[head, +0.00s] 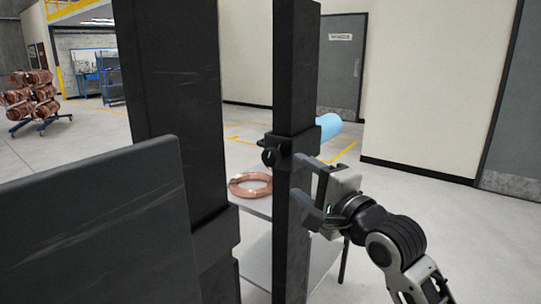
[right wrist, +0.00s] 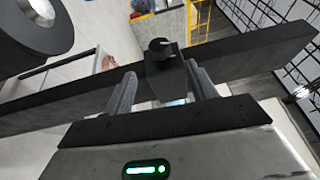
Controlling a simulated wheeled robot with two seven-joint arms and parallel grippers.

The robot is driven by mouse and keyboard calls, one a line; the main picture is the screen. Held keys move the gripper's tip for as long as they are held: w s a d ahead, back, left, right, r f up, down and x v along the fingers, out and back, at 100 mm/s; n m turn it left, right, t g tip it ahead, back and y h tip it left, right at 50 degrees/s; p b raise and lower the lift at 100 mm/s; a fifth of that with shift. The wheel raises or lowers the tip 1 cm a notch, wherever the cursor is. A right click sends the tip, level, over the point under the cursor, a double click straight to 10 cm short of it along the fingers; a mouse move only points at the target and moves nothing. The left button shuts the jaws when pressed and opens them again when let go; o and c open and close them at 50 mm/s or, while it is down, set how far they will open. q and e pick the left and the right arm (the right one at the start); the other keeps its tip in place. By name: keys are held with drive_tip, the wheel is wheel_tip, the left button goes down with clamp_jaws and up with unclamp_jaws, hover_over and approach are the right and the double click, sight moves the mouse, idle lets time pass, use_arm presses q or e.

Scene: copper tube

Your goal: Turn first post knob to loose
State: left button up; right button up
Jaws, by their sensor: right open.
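A dark upright post (head: 296,70) stands in the middle of the head view. A collar (head: 297,142) wraps it, and a small black knob (head: 270,157) sticks out from the collar's left side. My right gripper (head: 303,181) is at the post's right side, just below the collar, with its fingers pointing left. In the right wrist view, the right gripper (right wrist: 161,88) is open with a finger on either side of the collar, and the knob (right wrist: 160,48) shows just beyond the fingertips. I cannot tell whether the fingers touch anything. My left gripper is out of view.
A thicker dark post (head: 172,80) and a dark panel (head: 90,220) fill the left foreground. Behind the posts, a copper coil (head: 250,193) lies on a low table (head: 262,207). A light blue cylinder (head: 328,127) shows behind the collar. Open floor lies right of my arm.

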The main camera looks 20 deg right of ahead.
sight(276, 161)
drive_tip(key=p+x, duration=0.1)
drive_tip(key=x, duration=1)
drive_tip(key=shift+w+a+p, duration=0.2)
drive_tip(key=shift+w+p, duration=0.1)
drive_tip(key=shift+p, duration=0.1)
drive_tip(key=c, duration=1)
